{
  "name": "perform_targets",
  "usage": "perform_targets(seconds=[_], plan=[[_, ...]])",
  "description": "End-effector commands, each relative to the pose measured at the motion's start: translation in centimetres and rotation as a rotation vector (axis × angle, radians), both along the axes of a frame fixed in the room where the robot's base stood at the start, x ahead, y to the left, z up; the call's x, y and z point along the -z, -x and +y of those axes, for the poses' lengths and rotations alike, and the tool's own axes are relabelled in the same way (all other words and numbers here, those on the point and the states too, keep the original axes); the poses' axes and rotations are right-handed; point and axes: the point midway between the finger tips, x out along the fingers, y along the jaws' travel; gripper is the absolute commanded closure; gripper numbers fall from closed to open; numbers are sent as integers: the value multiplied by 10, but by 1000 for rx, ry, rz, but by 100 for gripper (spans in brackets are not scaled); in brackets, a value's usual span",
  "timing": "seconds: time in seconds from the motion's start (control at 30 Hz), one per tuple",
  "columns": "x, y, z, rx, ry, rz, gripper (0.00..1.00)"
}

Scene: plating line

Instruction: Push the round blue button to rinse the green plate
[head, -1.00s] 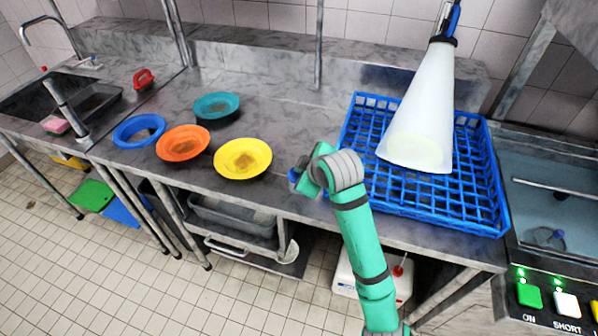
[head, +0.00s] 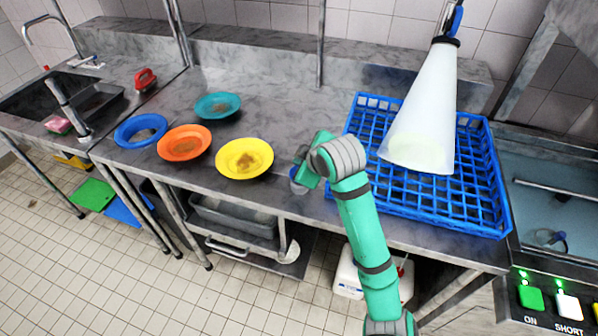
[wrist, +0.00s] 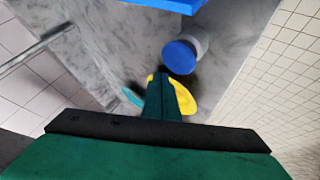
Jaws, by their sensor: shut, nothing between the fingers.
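The round blue button (wrist: 180,57) sits on a short grey housing on the steel counter. In the head view its housing (head: 297,174) is partly hidden by my gripper (head: 303,176). In the wrist view my gripper's fingertips (wrist: 163,78) are shut and empty, close to the button; I cannot tell if they touch it. A white cone of spray (head: 424,105) comes down from the nozzle over the blue rack. A pale green round shape, apparently the green plate (head: 416,154), shows through the base of the spray.
The blue rack (head: 478,213) fills the counter right of my arm. A yellow plate (head: 244,159), orange plate (head: 185,142), blue plate (head: 140,130) and teal plate (head: 217,106) lie to the left. A machine with a green ON button (head: 530,298) stands at far right.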

Motion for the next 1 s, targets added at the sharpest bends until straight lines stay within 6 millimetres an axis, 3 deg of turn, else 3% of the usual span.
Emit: perform_targets(seconds=[0.43,1.0], plan=[[-37,0,-1,1,0,-1,100],[-38,0,1,-2,0,0,100]])
